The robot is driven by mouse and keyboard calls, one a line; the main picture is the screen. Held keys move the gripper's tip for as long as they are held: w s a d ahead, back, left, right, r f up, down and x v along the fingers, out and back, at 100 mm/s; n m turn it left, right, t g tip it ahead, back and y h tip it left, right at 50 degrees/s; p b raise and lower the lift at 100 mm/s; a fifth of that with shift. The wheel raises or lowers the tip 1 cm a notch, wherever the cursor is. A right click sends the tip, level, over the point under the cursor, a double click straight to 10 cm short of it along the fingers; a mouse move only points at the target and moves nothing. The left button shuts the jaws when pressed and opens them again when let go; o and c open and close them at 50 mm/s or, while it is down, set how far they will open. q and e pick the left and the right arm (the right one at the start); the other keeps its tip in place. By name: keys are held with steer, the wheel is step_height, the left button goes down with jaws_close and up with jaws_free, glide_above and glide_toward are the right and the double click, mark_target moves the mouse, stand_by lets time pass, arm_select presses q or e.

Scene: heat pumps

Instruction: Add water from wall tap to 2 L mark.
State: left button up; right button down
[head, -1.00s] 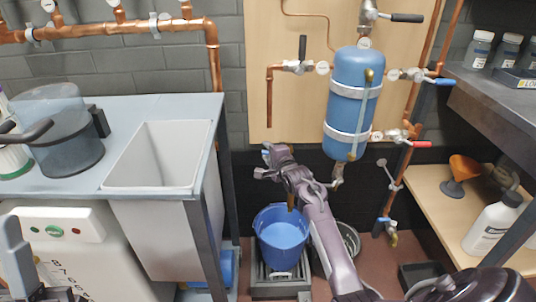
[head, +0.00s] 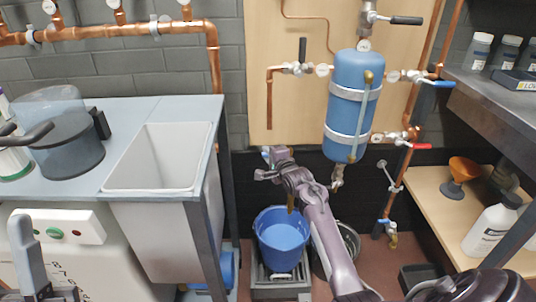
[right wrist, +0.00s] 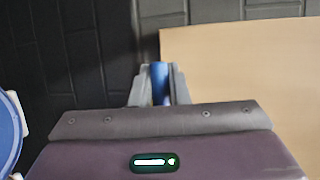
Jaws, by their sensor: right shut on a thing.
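A blue bucket (head: 283,225) stands upright low by the wall, with a blue interior; I cannot read its marks or water level. My right gripper (head: 268,164) is above the bucket, near the wall. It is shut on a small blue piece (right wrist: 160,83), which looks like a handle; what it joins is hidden. A copper wall pipe with a dark-lever valve (head: 300,68) ends in a downward spout (head: 269,122) above my right gripper. No stream shows from the spout. My left gripper (head: 32,262) is partly in view at the lower left; its jaw state is unclear.
A grey worktop (head: 50,172) with a dark pot (head: 68,145) and a white sink (head: 155,165) is on the left. A blue tank (head: 352,95) hangs on the wall. A shelf with a white bottle (head: 490,228) and orange funnel (head: 464,168) is on the right.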

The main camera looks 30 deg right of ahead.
steer(key=shift+s+a+n+y+p, duration=0.25)
steer(key=shift+n+y+p, duration=0.25)
steer(key=shift+y+p, duration=0.3)
arm_select(q)
steer(key=w+d+f+g+y, duration=0.1)
steer(key=w+f+g+y, duration=0.1)
steer(key=f, duration=0.4)
steer(key=w+d+f+g+y, duration=0.2)
steer(key=w+f+g, duration=0.2)
steer(key=f, duration=0.2)
steer(key=shift+w+d+f+n+g, duration=0.15)
steer(key=shift+w+n+g, duration=0.1)
steer(key=shift+n+g, duration=0.15)
arm_select(e)
steer(key=c, duration=1.4)
jaws_free()
